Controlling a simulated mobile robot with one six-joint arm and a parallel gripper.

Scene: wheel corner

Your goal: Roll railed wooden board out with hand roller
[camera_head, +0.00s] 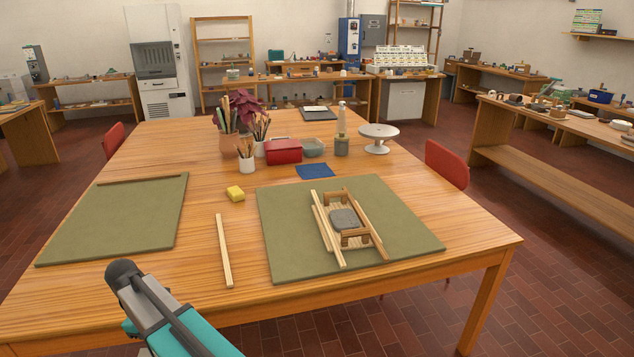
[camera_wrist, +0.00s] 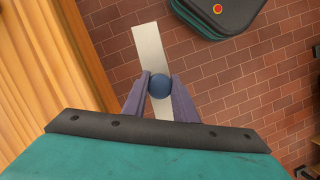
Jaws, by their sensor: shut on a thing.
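The railed wooden board (camera_head: 322,222) lies on the right green mat (camera_head: 285,245), with pale strips along its long sides. A grey slab (camera_head: 343,219) rests on it, between wooden crosspieces at both ends. I cannot tell whether one crosspiece is a hand roller. In the wrist view my gripper (camera_wrist: 161,77) is shut on a blue round-ended thing (camera_wrist: 159,87). A pale flat strip (camera_wrist: 149,48) shows beyond it, apparently part of it. My gripper is above the brick floor, beside a wooden edge. The head view shows my arm at the lower left, but not the jaws.
A loose wooden strip (camera_head: 224,250) and a yellow sponge (camera_head: 235,194) lie between the mats. The left mat (camera_head: 112,222) carries a dark rod (camera_head: 140,181). Tool pots, a red box (camera_head: 283,152) and a white turntable (camera_head: 379,134) stand farther back. The table's front right is clear.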

